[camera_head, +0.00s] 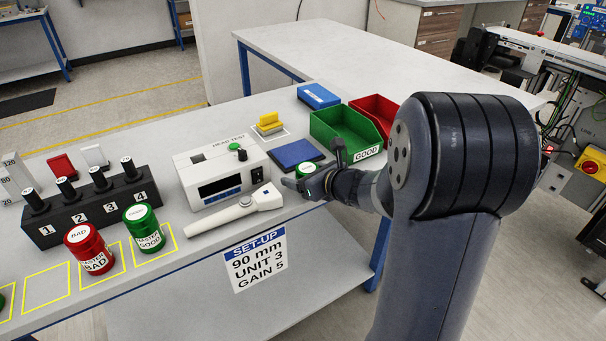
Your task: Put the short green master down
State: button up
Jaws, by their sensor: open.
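A short green master (305,168) with a white label on top is at the right of the bench, in front of the blue pad. Its lower part is hidden by my gripper (314,168). My gripper is open, with one finger to the front left of the green piece and the other to its right. I cannot tell whether the fingers touch it, or whether it rests on the bench top.
The grey probe (235,209) lies close left of my gripper, before the white test unit (220,172). Green (344,131) and red (378,108) bins stand behind right. Green (142,228) and red (88,250) masters stand left, near yellow squares, one empty (47,288).

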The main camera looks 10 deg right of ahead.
jog(key=p+v, duration=0.1)
jog(key=v, duration=1)
jog(key=shift+s+d, duration=0.2)
jog(key=shift+s, duration=0.1)
jog(key=shift+r, duration=0.1)
jog(key=shift+c, duration=0.3)
dwell(1.0)
grip_shut()
dwell(0.6)
dwell(0.9)
